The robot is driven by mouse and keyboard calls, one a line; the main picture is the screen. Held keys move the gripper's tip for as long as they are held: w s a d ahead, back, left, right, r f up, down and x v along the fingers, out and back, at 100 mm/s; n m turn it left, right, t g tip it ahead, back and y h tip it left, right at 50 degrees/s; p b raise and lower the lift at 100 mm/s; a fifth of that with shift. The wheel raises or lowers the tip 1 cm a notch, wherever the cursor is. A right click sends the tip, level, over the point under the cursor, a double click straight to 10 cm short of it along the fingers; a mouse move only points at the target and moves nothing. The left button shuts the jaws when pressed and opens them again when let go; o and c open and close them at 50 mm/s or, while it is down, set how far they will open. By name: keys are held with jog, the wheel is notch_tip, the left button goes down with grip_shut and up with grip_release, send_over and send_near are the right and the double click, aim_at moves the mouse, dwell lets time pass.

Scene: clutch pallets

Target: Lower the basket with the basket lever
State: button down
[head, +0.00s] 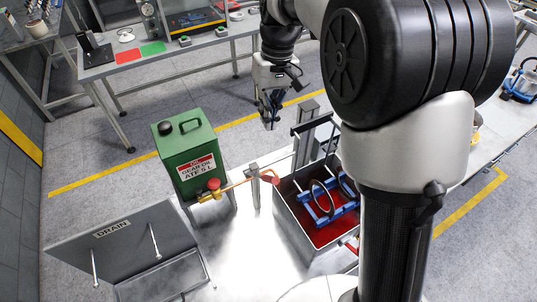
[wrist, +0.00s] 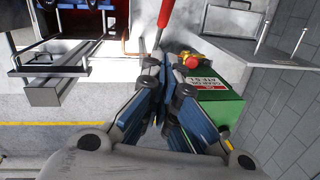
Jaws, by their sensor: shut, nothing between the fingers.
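The basket (head: 322,205) is a blue frame carrying dark rings. It sits inside an open grey metal tank (head: 292,222) with red liquid; part of it shows at the top left of the wrist view (wrist: 45,4). A black bar frame (head: 312,120) rises at the tank's far side by a grey post (head: 308,106); I cannot tell whether it is the basket lever. My gripper (head: 269,122) is shut and empty, above and beyond the tank, apart from it. In the wrist view its fingers (wrist: 165,68) point toward a red rod (wrist: 164,20); contact is unclear.
A green gear-oil can (head: 185,150) stands left of the tank, with a red-knobbed brass valve (head: 212,186) and a copper pipe (head: 238,184). A workbench (head: 165,55) stands behind. My arm hides the tank's right side.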

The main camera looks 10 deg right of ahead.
jog(key=s+f, duration=0.1)
jog(key=f, duration=0.3)
jog(key=s+f, duration=0.1)
jog(key=f, duration=0.3)
jog(key=s+f, duration=0.2)
jog(key=f, duration=0.2)
jog(key=shift+a+f, duration=0.15)
jog(key=shift+a, duration=0.2)
jog(key=shift+f, duration=0.1)
jog(key=shift+w, duration=0.1)
jog(key=shift+f, duration=0.1)
